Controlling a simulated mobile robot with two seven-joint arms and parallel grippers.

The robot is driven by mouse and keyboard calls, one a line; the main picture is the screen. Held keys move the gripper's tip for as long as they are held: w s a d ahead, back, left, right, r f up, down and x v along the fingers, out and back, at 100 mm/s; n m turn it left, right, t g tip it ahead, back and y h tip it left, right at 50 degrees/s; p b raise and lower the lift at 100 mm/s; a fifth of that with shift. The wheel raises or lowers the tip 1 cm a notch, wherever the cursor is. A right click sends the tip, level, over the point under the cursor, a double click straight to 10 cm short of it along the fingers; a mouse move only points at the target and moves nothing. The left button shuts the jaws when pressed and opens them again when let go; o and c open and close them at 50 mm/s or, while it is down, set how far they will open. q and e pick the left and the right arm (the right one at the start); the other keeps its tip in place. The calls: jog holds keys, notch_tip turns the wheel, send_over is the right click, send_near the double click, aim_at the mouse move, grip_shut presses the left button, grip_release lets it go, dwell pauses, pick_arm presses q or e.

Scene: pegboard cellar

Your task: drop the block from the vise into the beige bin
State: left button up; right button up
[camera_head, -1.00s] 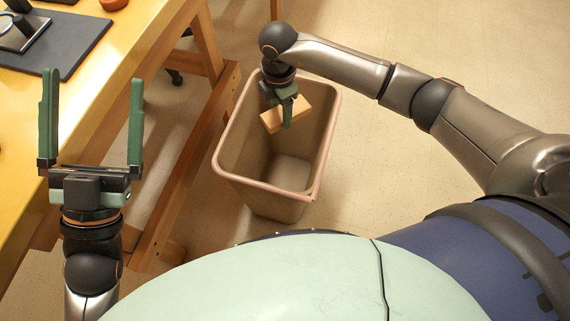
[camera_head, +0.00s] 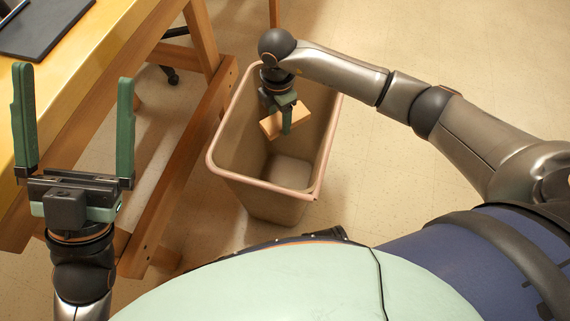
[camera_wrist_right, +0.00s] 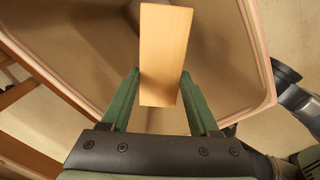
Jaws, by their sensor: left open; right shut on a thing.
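The wooden block (camera_head: 285,121) is light tan and sits between the green fingers of my right gripper (camera_head: 288,118), which is shut on it. In the right wrist view the block (camera_wrist_right: 164,55) shows between the fingertips of the right gripper (camera_wrist_right: 160,88), with the bin's inside behind it. The beige bin (camera_head: 262,187) stands on the floor, open at the top. The block is over the bin's opening; how far it is above or below the rim is hard to tell. My left gripper (camera_head: 73,125) is open and empty at the left, near the workbench. No vise is in view.
A wooden workbench (camera_head: 115,50) runs along the left, with a dark mat (camera_head: 45,24) on top. Its wooden leg frame (camera_head: 180,170) stands close to the bin's left side. The floor (camera_head: 450,60) behind and right of the bin is clear.

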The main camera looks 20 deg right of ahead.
jog(key=o, duration=1.4)
jog(key=shift+o, duration=0.2)
pick_arm(q)
jog(key=shift+m, duration=0.4)
jog(key=r+p, duration=0.4)
jog(key=shift+a+r, duration=0.15)
jog(key=shift+a, duration=0.05)
pick_arm(e)
notch_tip(320, 180, up, 13)
jog(key=shift+f, duration=0.2)
